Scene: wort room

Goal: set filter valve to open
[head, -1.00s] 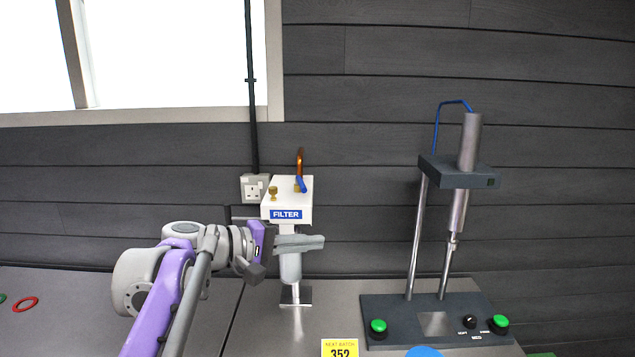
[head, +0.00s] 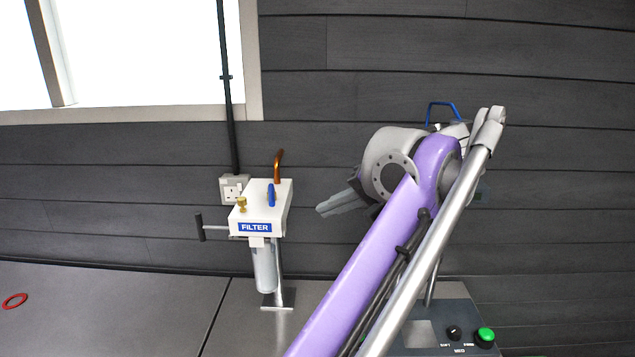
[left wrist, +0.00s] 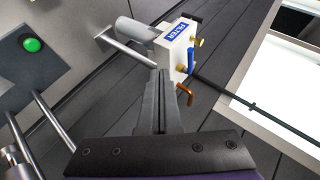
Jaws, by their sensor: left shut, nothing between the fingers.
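The white filter unit (head: 262,208) with a blue FILTER label stands on a metal stand left of centre in the head view. A small blue lever (head: 271,195) sits on its top, near a copper spout (head: 279,165) and a brass knob (head: 241,204). In the left wrist view the blue lever (left wrist: 190,60) shows beyond the fingertips. My left gripper (head: 322,209) is shut and empty, to the right of the filter unit and apart from it in the head view. It also shows in the left wrist view (left wrist: 166,75). My right gripper is not in view.
A bar with a black handle (head: 201,228) sticks out left of the filter. A wall socket (head: 234,188) is behind. The bench left of the filter is mostly clear.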

